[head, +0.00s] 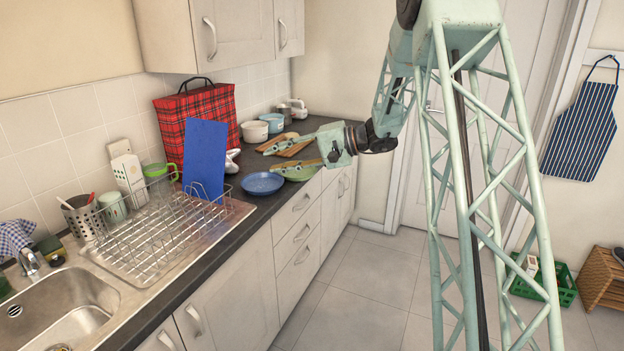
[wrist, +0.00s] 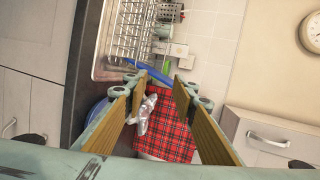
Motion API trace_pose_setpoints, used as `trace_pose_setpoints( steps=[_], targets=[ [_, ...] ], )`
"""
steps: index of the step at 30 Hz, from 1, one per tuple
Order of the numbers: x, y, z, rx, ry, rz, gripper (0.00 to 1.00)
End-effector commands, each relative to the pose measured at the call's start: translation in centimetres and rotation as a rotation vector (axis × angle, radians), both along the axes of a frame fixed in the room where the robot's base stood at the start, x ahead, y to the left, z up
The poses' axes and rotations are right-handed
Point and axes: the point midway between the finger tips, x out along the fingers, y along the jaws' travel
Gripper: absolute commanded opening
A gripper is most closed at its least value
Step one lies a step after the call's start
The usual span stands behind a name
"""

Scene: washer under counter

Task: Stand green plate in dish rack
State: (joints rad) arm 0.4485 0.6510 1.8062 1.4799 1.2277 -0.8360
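The green plate (head: 300,174) lies on the dark counter, partly hidden behind the lower finger of my gripper (head: 268,160). I cannot tell the gap between finger and plate. My gripper is open with nothing between its fingers; in the wrist view its two spread fingers (wrist: 160,82) face along the counter. The green plate cannot be made out in the wrist view. The wire dish rack (head: 165,239) stands on the steel drainer beside the sink, and it also shows in the wrist view (wrist: 130,32). A blue board (head: 205,158) stands upright at its far end.
A blue plate (head: 262,183) lies between rack and green plate. A red tartan bag (head: 197,118) and a white object (head: 232,160) stand behind.

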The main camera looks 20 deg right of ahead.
Motion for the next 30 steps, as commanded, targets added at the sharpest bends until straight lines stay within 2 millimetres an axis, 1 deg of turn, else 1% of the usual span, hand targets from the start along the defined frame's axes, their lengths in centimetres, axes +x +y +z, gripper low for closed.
trace_pose_setpoints(
  steps=[1,6,11,15,20,24,30],
  targets=[
    [0.9,-1.0,-1.0,0.014,-0.005,-0.017,0.25],
    [3.7,-4.3,-3.4,0.055,-0.039,-0.077,0.25],
    [6.1,-7.5,-5.9,0.090,-0.072,-0.136,0.25],
    [8.0,-10.6,-8.2,0.116,-0.101,-0.192,0.25],
    [9.8,-14.3,-11.0,0.145,-0.135,-0.258,0.25],
    [11.2,-17.6,-13.7,0.165,-0.164,-0.317,0.25],
    [12.6,-22.3,-17.5,0.188,-0.205,-0.403,0.25]
  ],
)
